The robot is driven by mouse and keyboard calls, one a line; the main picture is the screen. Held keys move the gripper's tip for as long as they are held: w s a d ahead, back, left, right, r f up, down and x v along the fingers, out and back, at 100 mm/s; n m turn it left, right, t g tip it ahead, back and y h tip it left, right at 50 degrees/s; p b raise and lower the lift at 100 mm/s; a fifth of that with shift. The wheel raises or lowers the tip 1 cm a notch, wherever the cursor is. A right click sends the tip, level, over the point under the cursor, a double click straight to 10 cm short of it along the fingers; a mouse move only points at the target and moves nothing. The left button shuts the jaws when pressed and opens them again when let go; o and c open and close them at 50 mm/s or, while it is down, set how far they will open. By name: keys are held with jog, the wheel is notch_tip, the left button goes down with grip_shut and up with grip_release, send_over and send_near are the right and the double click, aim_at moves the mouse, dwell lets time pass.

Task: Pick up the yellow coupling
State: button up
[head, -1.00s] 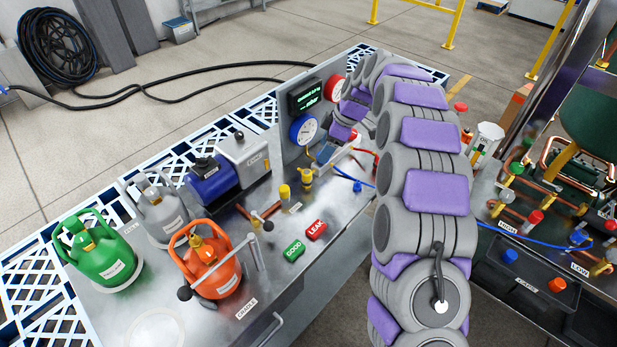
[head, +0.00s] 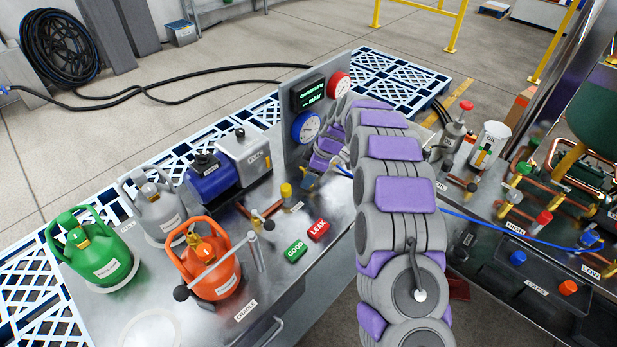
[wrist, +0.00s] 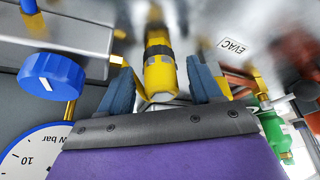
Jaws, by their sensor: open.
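The yellow coupling (wrist: 158,76), with a dark band, lies between the two blue-grey fingers of my gripper (wrist: 162,82) in the wrist view. The fingers are open, one on each side, and a gap shows beside it; I cannot tell whether either finger touches it. In the head view my gripper (head: 309,180) is low by the gauge panel, partly hidden by my arm. A yellow fitting (head: 286,191) stands just left of it there; I cannot tell whether it is the same coupling.
A blue gauge (head: 305,128) and red gauge (head: 339,86) are on the panel. A blue pump (head: 212,180), an orange cylinder (head: 208,262) and GOOD (head: 296,251) and LEAK (head: 318,230) buttons stand nearby. An EVAC label (wrist: 233,46) is close to the right finger.

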jog(key=shift+a+f, duration=0.15)
jog(key=shift+f, duration=0.1)
jog(key=shift+r, duration=0.1)
grip_shut()
dwell(0.3)
